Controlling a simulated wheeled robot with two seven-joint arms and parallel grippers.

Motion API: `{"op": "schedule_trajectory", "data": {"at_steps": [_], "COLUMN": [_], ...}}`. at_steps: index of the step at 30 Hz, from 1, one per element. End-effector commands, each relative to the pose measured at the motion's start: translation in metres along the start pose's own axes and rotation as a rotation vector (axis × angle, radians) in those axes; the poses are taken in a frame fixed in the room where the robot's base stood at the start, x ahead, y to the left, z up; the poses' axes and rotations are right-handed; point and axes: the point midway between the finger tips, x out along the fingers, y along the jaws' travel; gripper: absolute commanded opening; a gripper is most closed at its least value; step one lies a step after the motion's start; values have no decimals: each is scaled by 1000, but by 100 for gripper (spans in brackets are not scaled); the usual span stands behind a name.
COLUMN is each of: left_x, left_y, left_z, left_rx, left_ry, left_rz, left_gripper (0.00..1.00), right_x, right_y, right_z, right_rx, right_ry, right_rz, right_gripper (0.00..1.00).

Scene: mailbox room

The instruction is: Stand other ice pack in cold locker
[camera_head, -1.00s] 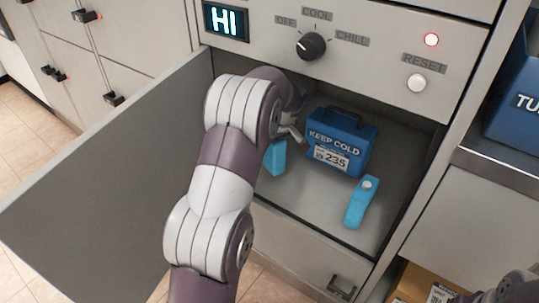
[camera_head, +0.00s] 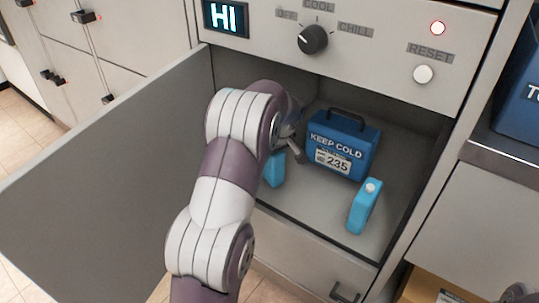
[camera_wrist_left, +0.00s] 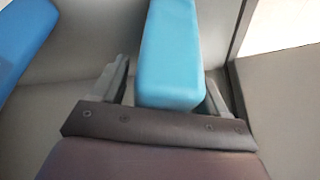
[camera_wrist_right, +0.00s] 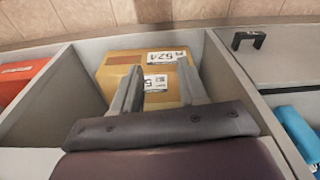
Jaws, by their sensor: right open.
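One light-blue ice pack (camera_head: 274,169) is at the left of the cold locker's floor (camera_head: 320,208), partly hidden by my left arm. The other light-blue ice pack (camera_head: 365,207), with a pale cap, stands at the front right of the locker. My left gripper (camera_head: 292,140) is inside the locker at the left pack. In the left wrist view the left gripper (camera_wrist_left: 166,88) has its fingers on either side of the ice pack (camera_wrist_left: 172,60), with a visible gap at the left finger. My right gripper (camera_wrist_right: 160,82) is open and empty above a cardboard box (camera_wrist_right: 110,68).
A dark-blue KEEP COLD case (camera_head: 343,145) stands between the packs, towards the back. The locker door (camera_head: 110,180) is swung open to the left. A blue bin (camera_head: 524,110) is at right.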

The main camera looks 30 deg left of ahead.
Motion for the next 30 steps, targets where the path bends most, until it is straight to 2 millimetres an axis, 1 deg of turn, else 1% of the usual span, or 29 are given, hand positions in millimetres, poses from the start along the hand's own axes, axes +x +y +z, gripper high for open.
{"op": "schedule_trajectory", "data": {"at_steps": [2, 4, 8, 10, 15, 18, 21, 25, 26, 28, 29, 30], "left_x": [-3, -12, -42, -45, -61, -69, -75, -79, -81, -89, -94, -103], "left_y": [0, 0, 1, 0, 0, 0, 0, -1, -2, -15, -24, -38], "left_z": [-1, -3, -5, 12, 55, 77, 94, 107, 111, 124, 132, 146], "left_rx": [0, 0, 2, 6, 7, 6, 4, 7, 23, 124, 195, 310], "left_ry": [0, 0, 1, -2, -1, 0, 0, -3, -9, -48, -75, -115], "left_rz": [0, 1, 2, -1, 0, 0, 1, 0, 2, 10, 19, 38], "left_gripper": [75, 75, 75, 75, 75, 75, 75, 75, 75, 75, 75, 75], "right_x": [-2, -10, -37, -38, -51, -57, -60, -62, -62, -62, -62, -62], "right_y": [0, 0, 0, 0, 0, 0, 0, 0, 0, 0, 0, 0], "right_z": [0, -1, -4, -5, -6, -7, -7, -7, -7, -7, -7, -7], "right_rx": [0, 0, 0, 0, 0, 0, 0, 0, 0, 0, 0, 0], "right_ry": [0, 0, 0, 1, 0, 0, 0, 0, 0, 0, 0, 0], "right_rz": [0, 0, 0, 0, 0, 0, 0, 0, 0, 0, 0, 0], "right_gripper": [43, 43, 43, 43, 43, 43, 43, 43, 43, 43, 43, 43]}}
